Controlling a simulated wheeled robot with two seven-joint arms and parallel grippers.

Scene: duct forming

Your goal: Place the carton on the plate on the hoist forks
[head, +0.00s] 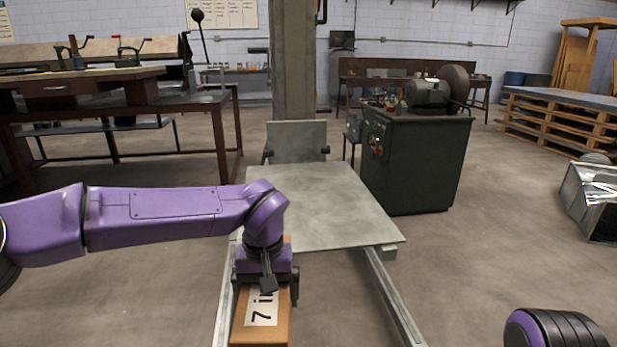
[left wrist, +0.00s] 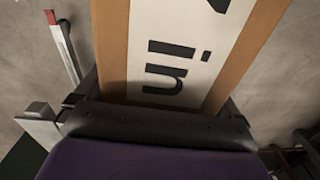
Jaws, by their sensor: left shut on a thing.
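The carton (head: 262,326) is a brown box with a white label reading "7 in". My left gripper (head: 266,290) is shut on it from above, near the front edge of the plate. In the left wrist view the carton (left wrist: 270,40) fills the middle, between the fingers of my left gripper (left wrist: 155,108). The plate (head: 320,205) is a flat grey sheet on the hoist forks (head: 390,290), and its visible top is bare. The carton is on the near side of the plate in the picture. My right gripper is not in view; only a dark and purple part of mine shows at lower right.
The hoist mast (head: 293,60) stands behind the plate. A green machine cabinet (head: 415,160) stands close to the plate's right. A workbench (head: 120,90) is at the left. A shiny metal duct piece (head: 592,200) lies at the far right. Floor between is clear.

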